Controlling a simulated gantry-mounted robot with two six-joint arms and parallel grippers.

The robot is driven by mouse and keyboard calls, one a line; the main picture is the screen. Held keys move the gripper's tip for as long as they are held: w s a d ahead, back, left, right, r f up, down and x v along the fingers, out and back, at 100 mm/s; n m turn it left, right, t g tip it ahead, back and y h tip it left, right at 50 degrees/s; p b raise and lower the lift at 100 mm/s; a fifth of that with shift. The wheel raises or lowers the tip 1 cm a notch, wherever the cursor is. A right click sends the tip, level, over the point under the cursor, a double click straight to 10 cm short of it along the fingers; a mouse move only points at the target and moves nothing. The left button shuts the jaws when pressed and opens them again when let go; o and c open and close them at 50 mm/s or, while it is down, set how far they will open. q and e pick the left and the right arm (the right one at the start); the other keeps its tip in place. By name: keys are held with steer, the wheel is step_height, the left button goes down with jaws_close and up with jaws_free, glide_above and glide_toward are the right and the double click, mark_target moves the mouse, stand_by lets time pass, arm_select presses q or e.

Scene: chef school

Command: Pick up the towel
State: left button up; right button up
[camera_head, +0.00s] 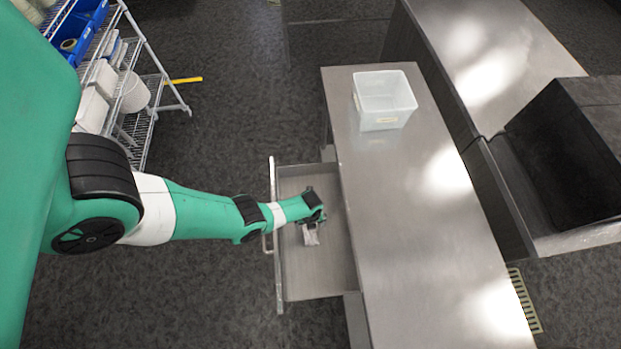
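A small pale grey-white cloth, which looks like the towel (311,238), lies in the open metal drawer (318,279). My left arm reaches in from the left over the drawer's front edge. My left gripper (314,222) is down in the drawer, right at the towel's upper end. The wrist covers the fingers, so I cannot tell whether they are open or shut on the towel. My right gripper is not in view.
The drawer slides out from a steel counter (430,265), with a handle (266,240) on its front. A clear plastic bin (385,100) stands on the counter's far end. A wire shelf (150,100) holds containers at the upper left. Most of the counter top is bare.

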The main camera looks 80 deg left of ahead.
arm_select(q)
step_height(320, 180, down, 5)
steer(key=b, duration=0.5)
steer(key=shift+f, duration=0.15)
steer(key=shift+c, duration=0.3)
steer(key=c, duration=1.4)
step_height(320, 180, up, 10)
steer(key=p, duration=1)
steer(key=shift+r, duration=0.2)
steer(key=shift+c, duration=0.2)
